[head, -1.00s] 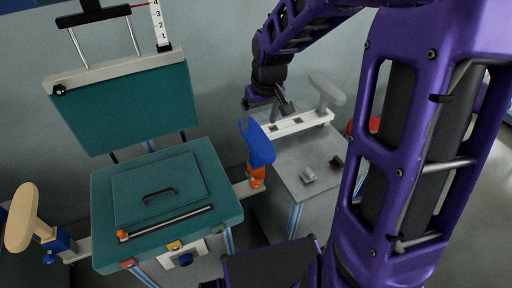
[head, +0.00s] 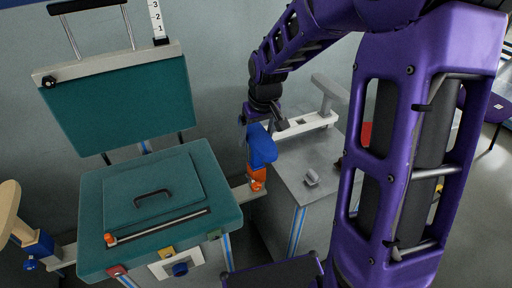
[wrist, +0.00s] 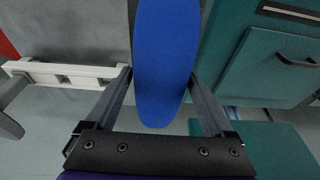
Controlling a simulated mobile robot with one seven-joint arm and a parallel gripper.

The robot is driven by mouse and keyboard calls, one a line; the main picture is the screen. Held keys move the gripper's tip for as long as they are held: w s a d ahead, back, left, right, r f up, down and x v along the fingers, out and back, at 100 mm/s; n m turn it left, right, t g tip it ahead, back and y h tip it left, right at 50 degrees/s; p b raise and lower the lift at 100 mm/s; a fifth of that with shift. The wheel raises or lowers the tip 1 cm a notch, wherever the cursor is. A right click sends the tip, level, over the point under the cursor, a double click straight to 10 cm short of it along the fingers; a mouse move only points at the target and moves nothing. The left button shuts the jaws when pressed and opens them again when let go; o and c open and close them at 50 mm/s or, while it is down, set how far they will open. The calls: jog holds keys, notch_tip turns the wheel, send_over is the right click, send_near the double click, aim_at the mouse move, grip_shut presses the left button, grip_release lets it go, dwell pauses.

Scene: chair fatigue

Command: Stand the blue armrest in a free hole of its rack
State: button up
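The blue armrest (head: 262,150) stands in an orange holder (head: 257,178) at the chair's right side. My gripper (head: 262,118) is at its top. In the wrist view the blue pad (wrist: 167,60) lies between the two widely spaced fingers of my gripper (wrist: 161,72). The fingertips are close to the pad's edges; contact cannot be made out. The white rack (head: 312,124) lies on the grey table behind and has square holes. A grey armrest (head: 328,92) stands at its right end. The rack also shows in the wrist view (wrist: 85,70), with dark holes.
The teal chair seat (head: 150,255) and backrest (head: 120,105) are left of my gripper. A beige armrest (head: 9,205) is on the chair's far left. A small grey part (head: 312,177) lies on the grey table (head: 300,160), whose front area is otherwise clear.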

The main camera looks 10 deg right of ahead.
jog(key=c, duration=1.1)
jog(key=shift+r+p, duration=2.95)
jog(key=shift+r, duration=0.6)
jog(key=shift+c, duration=0.2)
notch_tip(320, 180, up, 4)
jog(key=p, duration=0.3)
jog(key=w+d+r, duration=0.2)
jog(key=w+d, duration=0.8)
jog(key=w, duration=0.4)
jog(key=shift+w+r, duration=0.15)
jog(key=shift+r, duration=0.05)
